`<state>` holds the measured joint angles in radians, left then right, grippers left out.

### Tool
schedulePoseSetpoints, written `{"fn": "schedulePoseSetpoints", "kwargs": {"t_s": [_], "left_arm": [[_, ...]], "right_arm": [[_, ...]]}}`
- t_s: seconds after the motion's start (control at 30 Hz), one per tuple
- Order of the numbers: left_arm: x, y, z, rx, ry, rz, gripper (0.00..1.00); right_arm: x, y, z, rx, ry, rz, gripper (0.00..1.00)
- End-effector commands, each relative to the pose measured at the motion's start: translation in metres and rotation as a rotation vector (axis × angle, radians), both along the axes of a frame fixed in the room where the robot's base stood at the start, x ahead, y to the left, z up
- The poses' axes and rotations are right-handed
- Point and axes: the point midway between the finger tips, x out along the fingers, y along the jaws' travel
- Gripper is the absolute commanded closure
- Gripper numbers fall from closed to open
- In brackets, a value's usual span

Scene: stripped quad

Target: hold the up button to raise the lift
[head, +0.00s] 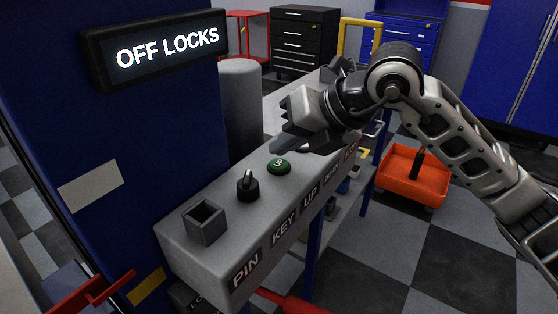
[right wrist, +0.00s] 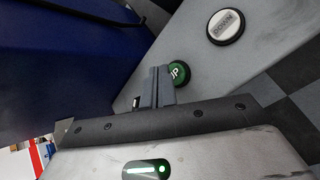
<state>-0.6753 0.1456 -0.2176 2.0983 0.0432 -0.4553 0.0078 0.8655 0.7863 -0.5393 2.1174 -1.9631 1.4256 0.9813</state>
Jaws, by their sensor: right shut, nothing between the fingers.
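The green up button (head: 279,166) sits on top of the sloping grey control box (head: 215,262), above the UP label. It also shows in the right wrist view (right wrist: 181,72), partly covered by my fingers. My right gripper (head: 279,145) is shut and empty, with its fingertips just beyond the button in the head view. In the right wrist view its closed fingers (right wrist: 158,88) lie beside and over the button's left edge. I cannot tell whether they touch it. The white down button (right wrist: 225,27) shows in the right wrist view. My left gripper is out of view.
A black key switch (head: 248,186) and a square pin socket (head: 205,223) stand on the box nearer me. The blue lift column (head: 150,150) carries a lit OFF LOCKS sign (head: 168,47). A grey cylinder (head: 240,105) stands behind. An orange tray (head: 410,178) is at right.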

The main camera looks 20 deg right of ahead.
Motion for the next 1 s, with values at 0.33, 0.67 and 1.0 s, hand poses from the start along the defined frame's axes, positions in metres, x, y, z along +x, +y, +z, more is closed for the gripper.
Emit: {"fn": "schedulePoseSetpoints", "kwargs": {"t_s": [0.33,0.67,1.0], "left_arm": [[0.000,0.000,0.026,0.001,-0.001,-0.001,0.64],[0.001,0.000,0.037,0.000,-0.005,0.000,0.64],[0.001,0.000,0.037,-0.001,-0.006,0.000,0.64]], "right_arm": [[0.000,0.000,0.035,0.001,-0.002,0.000,1.00],[0.000,0.000,0.050,0.000,0.000,0.000,1.00],[0.000,0.000,0.049,0.000,0.000,0.000,1.00]]}}
